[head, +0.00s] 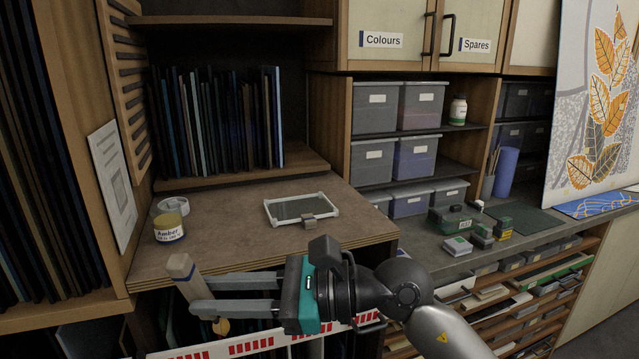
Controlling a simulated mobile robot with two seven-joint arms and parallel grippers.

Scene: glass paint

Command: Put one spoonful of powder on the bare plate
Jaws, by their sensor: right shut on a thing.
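My right gripper (194,293) reaches in from the right, in front of the worktop's front edge. It is shut on a spoon with a pale, block-like handle end (181,267). A small round amber-coloured part, seemingly the spoon's bowl (221,326), shows below the fingers; I cannot tell whether powder lies in it. A jar labelled Amber (169,229) stands on the worktop at the left, apart from the gripper. The plate (301,209) is a glass sheet in a white frame, lying flat to the right with no powder visible. My left gripper is not in view.
A round white lid or dish (173,207) lies behind the jar. The worktop (232,229) is clear between jar and plate. Upright glass sheets (220,120) stand behind; green boxes (452,218) stand on the right counter.

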